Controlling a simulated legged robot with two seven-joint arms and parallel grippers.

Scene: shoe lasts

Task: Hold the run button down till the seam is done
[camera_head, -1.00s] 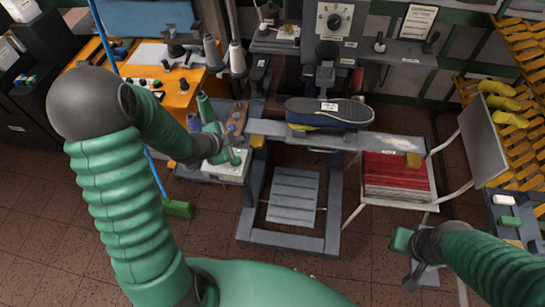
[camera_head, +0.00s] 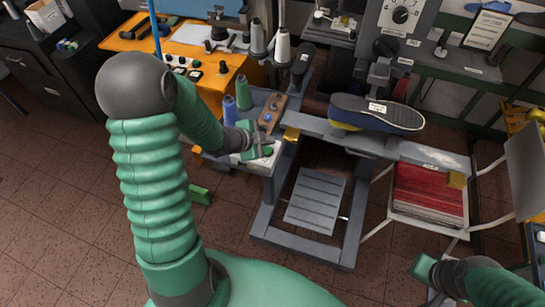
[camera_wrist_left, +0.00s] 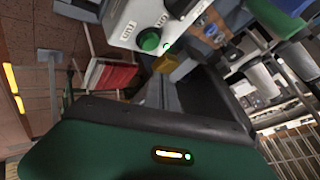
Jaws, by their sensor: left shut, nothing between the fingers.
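The run button is a round green button (camera_wrist_left: 149,39) on a light control box in the left wrist view, beside a small lit green lamp. In the head view the pale top of this box (camera_head: 270,163) shows at the left end of the machine's bench, partly covered by my gripper. My left gripper (camera_head: 250,150) is shut and empty, low over the box; I cannot tell whether it touches the button. A dark-soled shoe (camera_head: 376,113) rests sole up on the machine. My right gripper (camera_head: 428,268) is at lower right, partly cut off, its jaws unclear.
Thread spools (camera_head: 243,93) stand just behind the box. An orange bench (camera_head: 120,42) with controls is at back left. A grey treadle (camera_head: 316,201) lies under the machine. A rack with red sheets (camera_head: 428,193) stands to the right.

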